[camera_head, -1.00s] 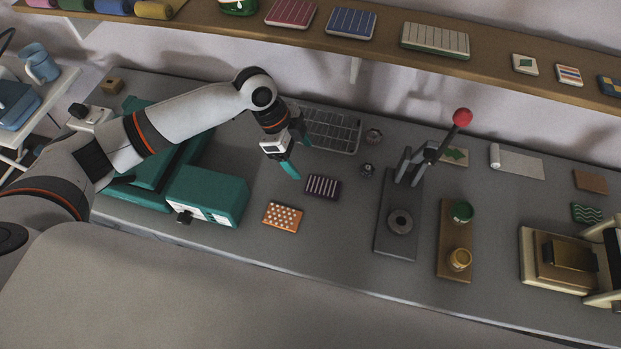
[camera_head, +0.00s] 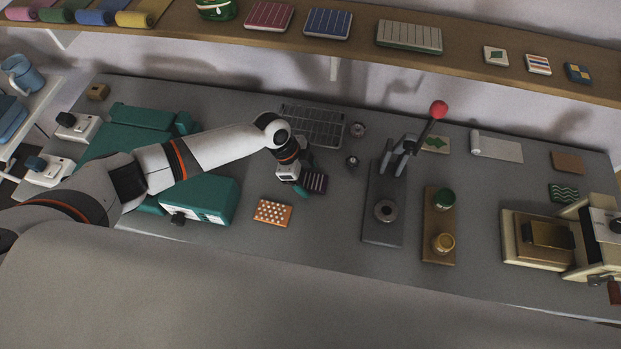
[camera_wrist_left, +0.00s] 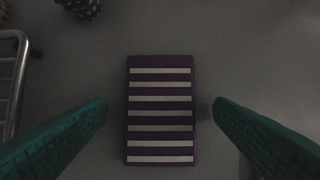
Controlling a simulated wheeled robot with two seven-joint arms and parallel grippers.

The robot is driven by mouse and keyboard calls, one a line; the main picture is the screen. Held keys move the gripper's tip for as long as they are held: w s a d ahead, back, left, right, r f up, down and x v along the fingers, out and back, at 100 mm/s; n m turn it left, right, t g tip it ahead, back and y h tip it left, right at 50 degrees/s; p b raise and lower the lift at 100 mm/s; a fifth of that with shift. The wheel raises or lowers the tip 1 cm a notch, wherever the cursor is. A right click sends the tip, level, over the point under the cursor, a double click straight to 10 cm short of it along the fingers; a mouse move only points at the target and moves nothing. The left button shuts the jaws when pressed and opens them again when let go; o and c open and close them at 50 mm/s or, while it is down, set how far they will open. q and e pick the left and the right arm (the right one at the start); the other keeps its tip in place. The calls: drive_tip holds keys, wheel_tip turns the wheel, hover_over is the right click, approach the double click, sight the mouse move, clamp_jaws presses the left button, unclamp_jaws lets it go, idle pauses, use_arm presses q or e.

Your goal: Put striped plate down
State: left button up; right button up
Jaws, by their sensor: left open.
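The striped plate (camera_head: 316,182) is a small purple rectangle with white stripes, lying on the grey table. In the left wrist view the striped plate (camera_wrist_left: 160,112) lies between the two teal fingers, with a gap on each side. My left gripper (camera_head: 303,187) is open above the plate and partly covers its left end in the head view. In the left wrist view my left gripper (camera_wrist_left: 161,106) holds nothing. My right gripper does not show.
An orange dotted plate (camera_head: 272,212) lies in front and to the left. A wire rack (camera_head: 318,125) lies behind. A lever press (camera_head: 384,208) stands to the right. A teal machine (camera_head: 205,198) is on the left.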

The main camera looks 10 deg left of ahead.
use_arm(q)
drive_tip(key=c, duration=1.2)
drive_tip(key=shift+o, duration=0.2)
drive_tip(key=shift+r, duration=0.15)
